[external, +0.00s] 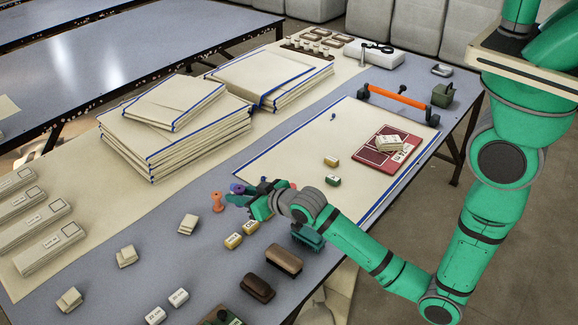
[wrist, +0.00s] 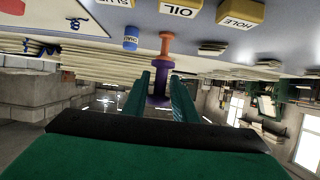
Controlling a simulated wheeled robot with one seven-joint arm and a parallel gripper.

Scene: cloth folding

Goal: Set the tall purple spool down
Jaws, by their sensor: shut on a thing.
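The purple spool (wrist: 159,88) is between the two fingers of my gripper (wrist: 160,92) in the wrist view, which looks upside down. My gripper is shut on it. In the external view the purple spool (external: 237,188) shows partly at the tips of my gripper (external: 246,198), over the near-middle part of the table. The fingers hide much of it. I cannot tell whether its base touches the table. An orange spool (external: 217,202) stands just left of it; it also shows in the wrist view (wrist: 166,44), beyond the purple one.
Yellow blocks (external: 234,241) and dark brushes (external: 284,261) lie close by, toward the near edge. A large cloth (external: 300,150) with a blue border lies behind the gripper. Stacks of folded cloths (external: 178,145) stand at the back left. Small cream blocks (external: 188,224) lie left.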

